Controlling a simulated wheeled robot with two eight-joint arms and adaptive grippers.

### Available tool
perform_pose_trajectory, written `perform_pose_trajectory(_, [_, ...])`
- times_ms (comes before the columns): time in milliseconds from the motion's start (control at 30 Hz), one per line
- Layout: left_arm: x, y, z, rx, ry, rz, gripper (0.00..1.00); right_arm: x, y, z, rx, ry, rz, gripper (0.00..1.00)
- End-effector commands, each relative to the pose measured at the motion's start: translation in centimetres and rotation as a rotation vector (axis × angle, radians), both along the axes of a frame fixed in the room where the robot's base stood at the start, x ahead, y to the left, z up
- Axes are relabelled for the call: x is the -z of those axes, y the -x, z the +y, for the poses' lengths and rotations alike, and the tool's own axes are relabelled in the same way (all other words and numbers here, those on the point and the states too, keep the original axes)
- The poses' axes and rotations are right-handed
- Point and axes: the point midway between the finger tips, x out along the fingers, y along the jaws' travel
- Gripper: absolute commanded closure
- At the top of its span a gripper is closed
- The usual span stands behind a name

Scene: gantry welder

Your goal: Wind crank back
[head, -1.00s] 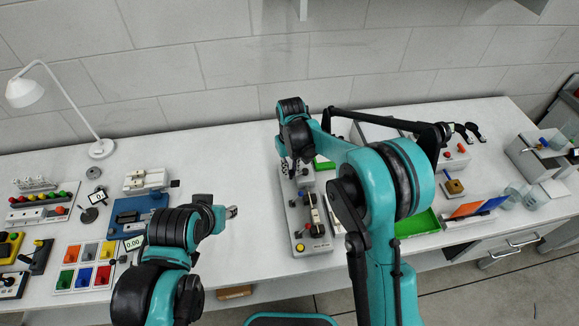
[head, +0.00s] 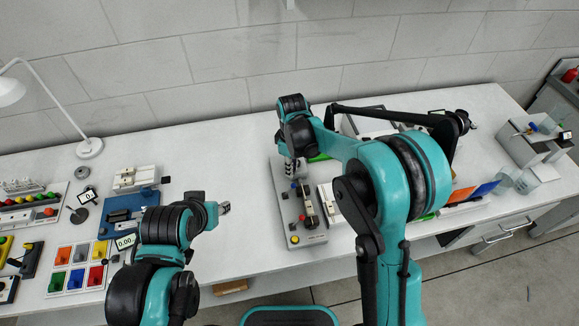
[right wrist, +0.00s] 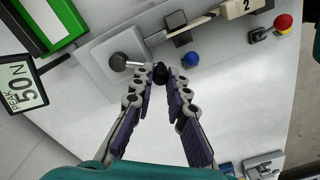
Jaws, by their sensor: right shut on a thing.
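The crank shows in the right wrist view as a round grey hub (right wrist: 118,62) with a short arm to a black knob (right wrist: 158,69). It sits on the light grey panel of the gantry welder (head: 312,238). My right gripper (right wrist: 160,73) is shut on the black knob, its two fingertips on either side of it. In the head view my right gripper (head: 291,168) is at the far end of the panel, and the crank is hidden there. My left gripper (head: 224,207) hangs empty over bare table left of the panel; its jaw state is too small to tell.
Beside the crank is a blue knob (right wrist: 190,59), with a red and yellow button (right wrist: 283,22) farther right. A green-rimmed tray (right wrist: 58,45) and a display reading 50N (right wrist: 20,84) lie left in the wrist view.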

Motion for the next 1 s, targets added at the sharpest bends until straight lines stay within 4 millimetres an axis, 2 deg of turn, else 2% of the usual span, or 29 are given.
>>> perform_pose_trajectory(533, [0.02,0.0,0.0,0.0,0.0,0.0,0.6,-0.02,0.04,-0.18,-0.026,0.001,0.0,1.0])
perform_pose_trajectory(567, [0.03,0.0,0.0,0.0,0.0,0.0,0.6,-0.02,0.04,-0.18,-0.026,0.001,0.0,0.83])
perform_pose_trajectory(633, [0.02,0.0,0.0,0.0,0.0,0.0,0.6,-0.02,0.04,-0.18,-0.025,0.001,0.0,0.65])
perform_pose_trajectory(1000, [0.03,0.0,0.0,0.0,0.0,0.0,0.6,-0.39,0.02,-0.14,-0.025,0.0,0.0,0.65])
